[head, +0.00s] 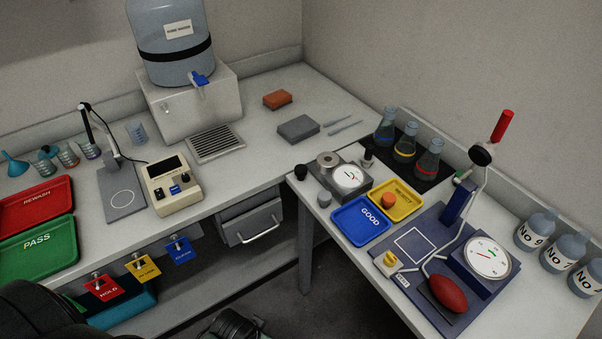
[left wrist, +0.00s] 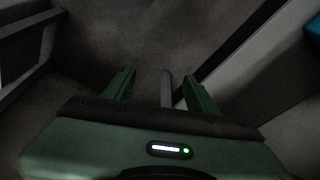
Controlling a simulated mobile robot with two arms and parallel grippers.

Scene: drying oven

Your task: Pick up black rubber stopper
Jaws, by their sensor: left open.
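The black rubber stopper (head: 301,171) stands at the near left corner of the right-hand table in the head view, just left of the grey dial gauge (head: 345,178). A grey stopper (head: 324,199) stands close by, and an orange stopper (head: 389,201) sits in the yellow reject tray (head: 404,207). My left gripper (left wrist: 159,78) shows in the left wrist view with its two green fingers apart and nothing between them. It points at the dark floor, away from the stopper. My right gripper is not in view.
The blue GOOD tray (head: 344,226) lies near the stopper. Flasks (head: 428,160) stand on a black mat behind. A stand with a red bulb (head: 449,294) fills the table's front. A drawer unit (head: 252,222) and table leg (head: 305,265) border the open floor (head: 290,290).

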